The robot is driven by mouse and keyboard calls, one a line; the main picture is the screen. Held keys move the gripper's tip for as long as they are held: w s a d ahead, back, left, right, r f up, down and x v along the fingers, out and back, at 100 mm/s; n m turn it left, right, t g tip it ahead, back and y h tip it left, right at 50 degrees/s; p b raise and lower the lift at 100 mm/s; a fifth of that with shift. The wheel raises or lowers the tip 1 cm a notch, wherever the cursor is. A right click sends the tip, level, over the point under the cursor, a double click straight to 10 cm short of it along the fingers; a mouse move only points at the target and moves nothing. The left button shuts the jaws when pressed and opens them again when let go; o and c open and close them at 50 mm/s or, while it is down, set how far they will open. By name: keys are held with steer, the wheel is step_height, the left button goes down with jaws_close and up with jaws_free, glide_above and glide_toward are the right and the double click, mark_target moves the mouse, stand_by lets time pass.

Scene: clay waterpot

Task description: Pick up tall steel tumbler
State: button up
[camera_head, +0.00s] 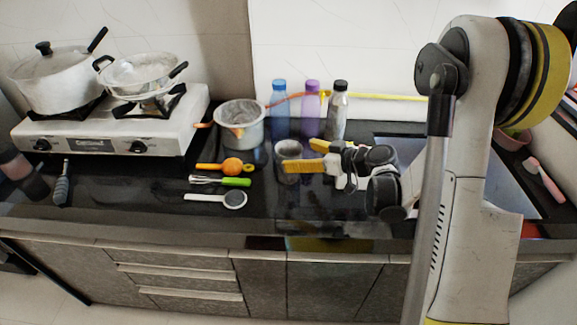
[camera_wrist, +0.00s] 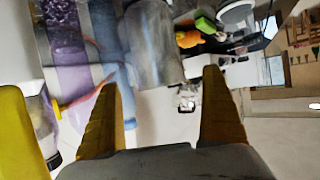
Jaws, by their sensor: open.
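The tall steel tumbler (camera_head: 287,152) stands upright on the dark counter, in front of the bottles. My gripper (camera_head: 298,155) is open at its right, with its yellow fingers pointing left toward it. The lower finger overlaps part of the tumbler in the head view. In the wrist view the tumbler is a grey metal cylinder (camera_wrist: 152,45), lying between the lines of the two fingers of my gripper (camera_wrist: 160,80), near their tips. No contact shows, and I cannot tell how far between the fingers it is.
A steel pot (camera_head: 240,127) stands left of the tumbler. A blue bottle (camera_head: 280,110), a purple bottle (camera_head: 311,113) and a steel bottle (camera_head: 338,112) stand close behind. An orange utensil (camera_head: 231,165), a whisk (camera_head: 220,181) and a white strainer (camera_head: 233,199) lie at left.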

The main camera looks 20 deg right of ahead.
mark_target(279, 150)
steer(key=b+x, duration=0.2)
steer(key=x, duration=0.2)
steer(key=shift+w+a, duration=0.25)
steer(key=shift+w, duration=0.1)
steer(key=shift+r, duration=0.1)
steer(key=c, duration=1.5)
steer(key=shift+r, duration=0.1)
